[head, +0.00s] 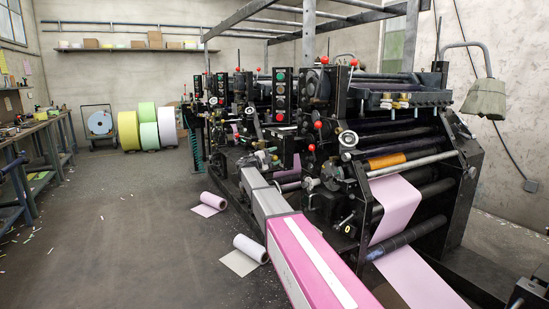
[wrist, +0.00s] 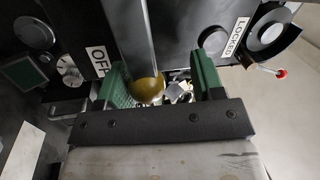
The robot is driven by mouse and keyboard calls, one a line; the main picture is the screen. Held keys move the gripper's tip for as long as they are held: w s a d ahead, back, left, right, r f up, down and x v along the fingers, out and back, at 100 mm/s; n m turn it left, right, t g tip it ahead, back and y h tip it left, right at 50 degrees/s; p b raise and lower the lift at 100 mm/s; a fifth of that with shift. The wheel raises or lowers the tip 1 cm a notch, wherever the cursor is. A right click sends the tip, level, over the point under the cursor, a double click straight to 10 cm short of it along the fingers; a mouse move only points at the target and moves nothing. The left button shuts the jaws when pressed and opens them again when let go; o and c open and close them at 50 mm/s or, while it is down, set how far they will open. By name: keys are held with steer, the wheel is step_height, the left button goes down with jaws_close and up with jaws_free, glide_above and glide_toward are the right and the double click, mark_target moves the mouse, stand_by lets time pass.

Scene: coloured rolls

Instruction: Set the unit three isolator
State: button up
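In the wrist view a grey bar handle (wrist: 135,40) with a brass ball end (wrist: 148,88) stands out from a black panel. I take it for the isolator lever; no unit number is legible. A label reading OFF (wrist: 98,60) is to its left and one reading LOCKED (wrist: 240,35) to its right. My gripper (wrist: 163,85) has its green fingers apart, with the ball between them, close to the left finger. A gap shows on the right; contact is unclear. In the head view my gripper (head: 266,158) is small against the press, and the lever cannot be made out.
The black printing press (head: 330,120) fills the right, with red-knobbed levers and a pink paper web (head: 396,205). Two paper rolls (head: 250,247) (head: 214,200) lie on the floor beside it. Coloured rolls (head: 128,131) stand at the back. The floor at left is mostly clear.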

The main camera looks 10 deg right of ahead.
steer(key=v, duration=1.1)
steer(key=shift+d, duration=0.1)
steer(key=s+d+f+n+g+y, duration=0.2)
steer(key=s+d+f+n+y, duration=0.25)
steer(key=s+f+n, duration=0.45)
steer(key=s+d+f+n+g+y, duration=0.2)
steer(key=s+d+f+n+y, duration=0.3)
steer(key=s+f, duration=0.7)
steer(key=s+a+f+n+g+y, duration=0.1)
steer(key=s+f+n+y, duration=0.3)
steer(key=s, duration=0.8)
steer(key=s+a+f+n+g+y, duration=0.2)
steer(key=s+f+n+y, duration=0.3)
steer(key=s+f+n, duration=0.3)
steer(key=s+n, duration=0.3)
steer(key=s, duration=0.1)
